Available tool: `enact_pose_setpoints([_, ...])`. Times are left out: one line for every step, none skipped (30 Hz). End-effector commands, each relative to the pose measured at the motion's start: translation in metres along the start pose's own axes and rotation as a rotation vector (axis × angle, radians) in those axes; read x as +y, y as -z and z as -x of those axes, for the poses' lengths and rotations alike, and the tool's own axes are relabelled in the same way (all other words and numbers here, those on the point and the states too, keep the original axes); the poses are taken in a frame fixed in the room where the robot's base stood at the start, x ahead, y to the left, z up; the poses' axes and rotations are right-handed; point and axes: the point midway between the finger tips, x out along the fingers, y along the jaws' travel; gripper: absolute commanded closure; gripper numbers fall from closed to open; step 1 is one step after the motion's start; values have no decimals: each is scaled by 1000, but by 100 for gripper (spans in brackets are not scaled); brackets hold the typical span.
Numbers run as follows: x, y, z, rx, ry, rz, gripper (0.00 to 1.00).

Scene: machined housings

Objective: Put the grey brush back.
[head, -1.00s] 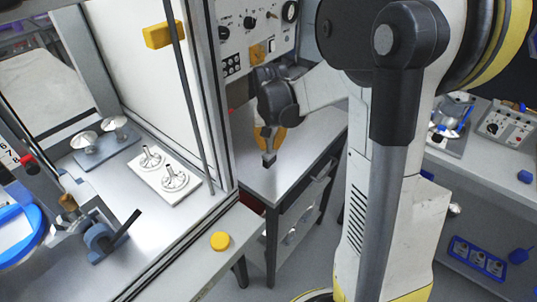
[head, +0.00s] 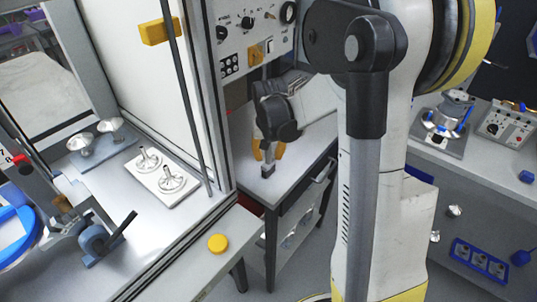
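My gripper (head: 268,150) hangs over the grey side table (head: 240,150), below the control panel. My dark wrist hides most of it, so its fingers do not show clearly. A small grey block-like piece (head: 267,172) shows at its lower end, just above or on the table top. I cannot tell whether this piece is the grey brush or a fingertip. A yellow part shows behind it. No other thing in view is clearly a grey brush.
At left, a bench in a framed enclosure holds a white plate (head: 163,179) with two metal parts, a grey plate (head: 84,158) with two metal discs, and a blue-grey clamp (head: 97,243). A yellow knob (head: 218,243) is on the front edge. Another bench (head: 450,180) stands right.

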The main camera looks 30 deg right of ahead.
Motion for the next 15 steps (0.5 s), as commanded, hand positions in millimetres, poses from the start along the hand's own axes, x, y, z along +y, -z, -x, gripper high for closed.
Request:
enact_pose_setpoints([0,0,1,0,0,0,66])
enact_pose_setpoints([0,0,2,0,0,0,66])
enact_pose_setpoints([0,1,5,0,0,0,66])
enact_pose_setpoints([0,1,8,0,0,0,66])
enact_pose_setpoints([0,1,12,0,0,0,66])
enact_pose_setpoints([0,1,19,0,0,0,66])
enact_pose_setpoints([0,1,25,0,0,0,66])
enact_pose_setpoints([0,1,32,0,0,0,66])
enact_pose_setpoints([0,1,42,0,0,0,66])
enact_pose_setpoints([0,1,49,0,0,0,66])
enact_pose_setpoints([0,1,56,0,0,0,66])
enact_pose_setpoints([0,1,66,0,0,0,66])
enact_pose_setpoints([0,1,73,0,0,0,66])
enact_pose_setpoints([0,1,79,0,0,0,66])
enact_pose_setpoints([0,1,88,0,0,0,66])
